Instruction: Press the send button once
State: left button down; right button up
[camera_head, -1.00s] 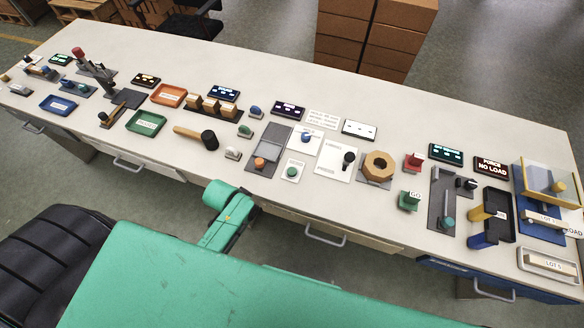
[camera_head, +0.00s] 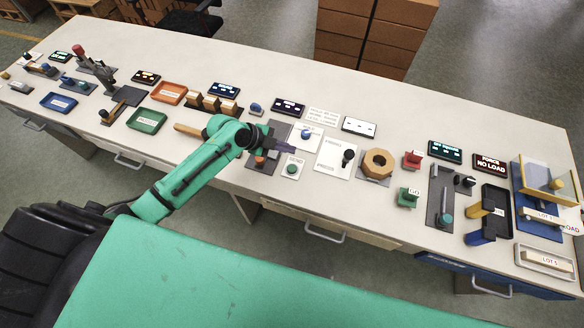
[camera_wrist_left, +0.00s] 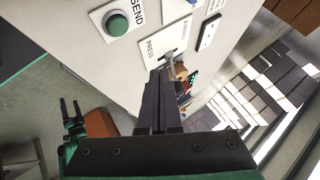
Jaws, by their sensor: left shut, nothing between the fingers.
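The send button is a green round button on a white plate marked SEND. It shows in the head view (camera_head: 292,169) and at the top left of the left wrist view (camera_wrist_left: 117,22). My left gripper (camera_head: 286,147) reaches over the bench from the left, just behind the button in the head view. In the left wrist view its dark fingers (camera_wrist_left: 158,78) are together and empty. They are apart from the button, which lies up and left of them. A dark two-pronged part with green (camera_wrist_left: 72,117) at the lower left may be my right gripper.
A white HOLD plate with a blue button (camera_head: 305,133) lies behind the send plate. A PRESS plate with a black knob (camera_head: 348,157) is to its right. An orange knob (camera_head: 260,161) on a dark plate is to its left, close under my left arm.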

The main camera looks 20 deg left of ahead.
aim_at(288, 168)
pick_arm(q)
notch_tip(288, 168, down, 8)
jog(key=b, duration=0.6)
jog(key=shift+f, duration=0.15)
dwell(1.5)
jog(key=shift+f+b, duration=0.3)
jog(key=shift+b, duration=0.2)
jog(key=shift+f+b, duration=0.5)
jog(key=shift+r, duration=0.1)
dwell(0.5)
jog(key=shift+r+p, duration=0.7)
jog(key=shift+r, duration=0.1)
